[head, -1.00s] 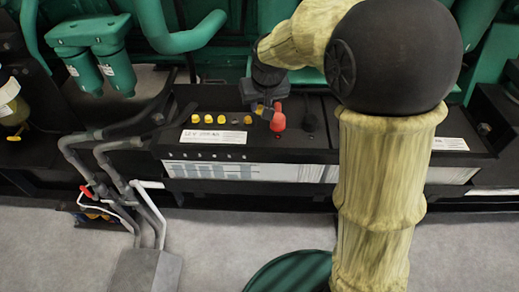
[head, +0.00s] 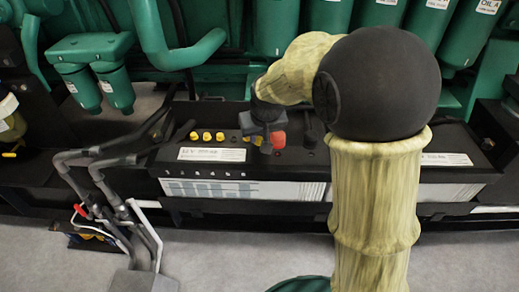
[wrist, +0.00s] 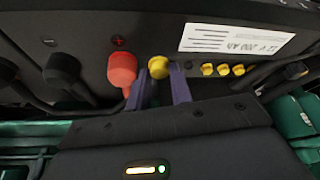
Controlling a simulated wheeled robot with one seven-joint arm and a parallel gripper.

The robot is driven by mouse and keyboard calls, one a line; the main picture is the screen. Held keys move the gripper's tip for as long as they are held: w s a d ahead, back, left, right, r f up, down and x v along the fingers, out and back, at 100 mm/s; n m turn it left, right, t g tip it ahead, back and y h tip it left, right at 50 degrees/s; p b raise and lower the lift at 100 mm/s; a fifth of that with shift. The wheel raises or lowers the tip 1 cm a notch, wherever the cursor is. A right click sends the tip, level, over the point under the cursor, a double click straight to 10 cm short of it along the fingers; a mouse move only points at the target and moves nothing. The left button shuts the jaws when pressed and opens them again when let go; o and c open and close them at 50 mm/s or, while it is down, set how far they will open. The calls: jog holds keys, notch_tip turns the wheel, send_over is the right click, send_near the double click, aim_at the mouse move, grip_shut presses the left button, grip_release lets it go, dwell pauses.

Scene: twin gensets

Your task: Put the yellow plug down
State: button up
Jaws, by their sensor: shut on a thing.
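The yellow plug (wrist: 158,68) is a small round knob between the two purple fingers of my gripper (wrist: 160,88) in the wrist view. My gripper is shut on it. In the head view my gripper (head: 262,142) is low over the black battery top (head: 300,160), beside the red terminal cap (head: 279,140). The red cap also shows just left of the fingers in the wrist view (wrist: 122,68). I cannot tell whether the held plug touches the battery. A dark round spot (wrist: 188,64) lies between the held plug and the other yellow plugs (wrist: 222,70).
Several other yellow plugs (head: 207,136) sit in a row on the battery. A black terminal cap (wrist: 63,70) and cable lie beyond the red one. Grey pipes (head: 95,165) stand at the left. Green engine parts (head: 180,40) rise behind the battery.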

aim_at(258, 153)
jog(key=shift+f, duration=0.1)
jog(key=shift+f+b, duration=0.8)
jog(key=shift+f, duration=1.6)
jog(key=shift+f, duration=0.15)
jog(key=o, duration=0.9)
jog(key=shift+r, duration=0.55)
jog(key=p+v, duration=0.3)
jog(key=v, duration=0.8)
jog(key=shift+s, duration=0.25)
